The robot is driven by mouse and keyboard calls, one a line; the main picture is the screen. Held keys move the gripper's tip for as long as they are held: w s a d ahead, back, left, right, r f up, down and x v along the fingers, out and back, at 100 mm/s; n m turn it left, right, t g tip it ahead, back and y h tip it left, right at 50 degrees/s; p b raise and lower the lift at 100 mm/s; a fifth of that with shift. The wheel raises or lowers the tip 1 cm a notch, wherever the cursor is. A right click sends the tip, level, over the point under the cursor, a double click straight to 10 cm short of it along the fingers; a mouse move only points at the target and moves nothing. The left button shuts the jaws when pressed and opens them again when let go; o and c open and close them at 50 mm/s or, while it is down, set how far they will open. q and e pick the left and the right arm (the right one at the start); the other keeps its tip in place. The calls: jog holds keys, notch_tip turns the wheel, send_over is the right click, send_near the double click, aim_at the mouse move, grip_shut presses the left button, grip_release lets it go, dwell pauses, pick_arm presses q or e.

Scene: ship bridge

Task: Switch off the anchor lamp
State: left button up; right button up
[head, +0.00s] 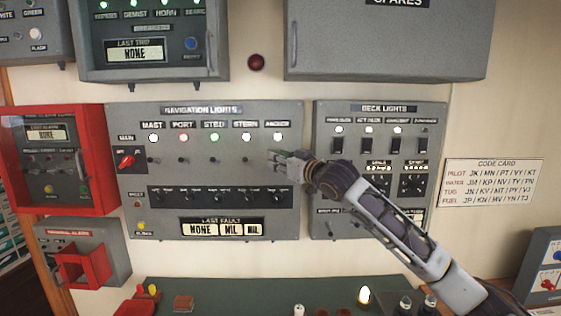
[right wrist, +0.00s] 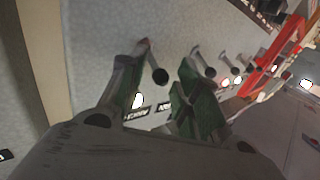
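The navigation lights panel (head: 122,215) is a grey wall box with a row of lamps. The anchor lamp (head: 277,137) at the right end of the row glows white; it also shows lit in the right wrist view (right wrist: 138,101). My right gripper (head: 274,160) is just below this lamp and hides the anchor switch in the head view. Contact cannot be told. My left gripper is out of view.
The stern switch (head: 246,159) is left of my right gripper. A row of dark knobs (head: 219,197) lies below. The deck lights panel (head: 432,112) is to the right, behind my right arm. A grey cabinet (head: 390,40) hangs above, a green console (head: 240,290) below.

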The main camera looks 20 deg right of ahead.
grip_shut()
pick_arm(q)
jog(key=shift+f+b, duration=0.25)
jog(key=shift+b, duration=0.05)
pick_arm(e)
jog(key=shift+f, duration=0.15)
pick_arm(q)
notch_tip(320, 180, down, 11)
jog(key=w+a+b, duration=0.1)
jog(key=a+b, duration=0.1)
jog(key=b, duration=0.9)
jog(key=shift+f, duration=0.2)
pick_arm(e)
jog(key=shift+f+n+t+y, duration=0.65)
jog(key=shift+n+t+y, duration=0.2)
jog(key=shift+n, duration=0.3)
jog(key=shift+f+n+t+y, duration=0.7)
jog(key=shift+n+y, duration=0.2)
jog(key=shift+n, duration=0.3)
jog(key=shift+f+n+t+y, duration=0.6)
jog(key=shift+n+t+y, duration=0.25)
jog(key=shift+n, duration=0.3)
